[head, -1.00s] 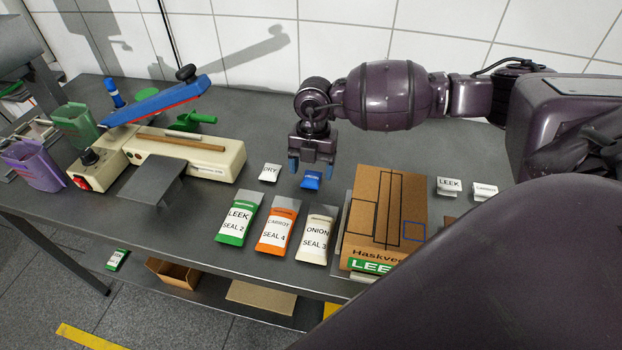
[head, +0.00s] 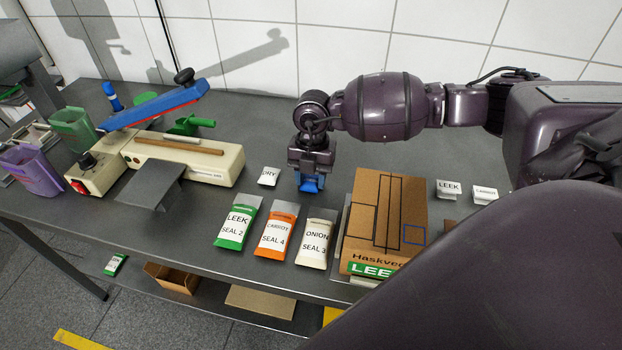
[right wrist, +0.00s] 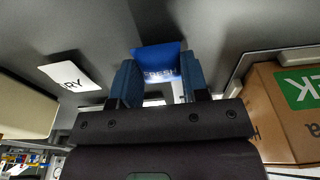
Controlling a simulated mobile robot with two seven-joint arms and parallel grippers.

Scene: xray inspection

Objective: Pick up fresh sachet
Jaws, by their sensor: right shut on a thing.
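The fresh sachet is small and blue, with "FRESH" printed in white in the right wrist view (right wrist: 158,62). In the head view the blue sachet (head: 311,186) shows at the fingertips, partly hidden by the gripper. My right gripper (head: 311,180) points down at the table, its blue fingers on either side of the sachet. In the right wrist view my right gripper (right wrist: 153,84) is shut on the sachet. I cannot tell whether the sachet still touches the table. My left gripper is not in view.
A white DRY sachet (head: 269,176) lies just left of the gripper. LEEK (head: 237,222), CARROT (head: 277,232) and ONION (head: 316,239) pouches lie in front. A cardboard box (head: 388,215) stands close on the right. A heat sealer (head: 190,158) stands at the left.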

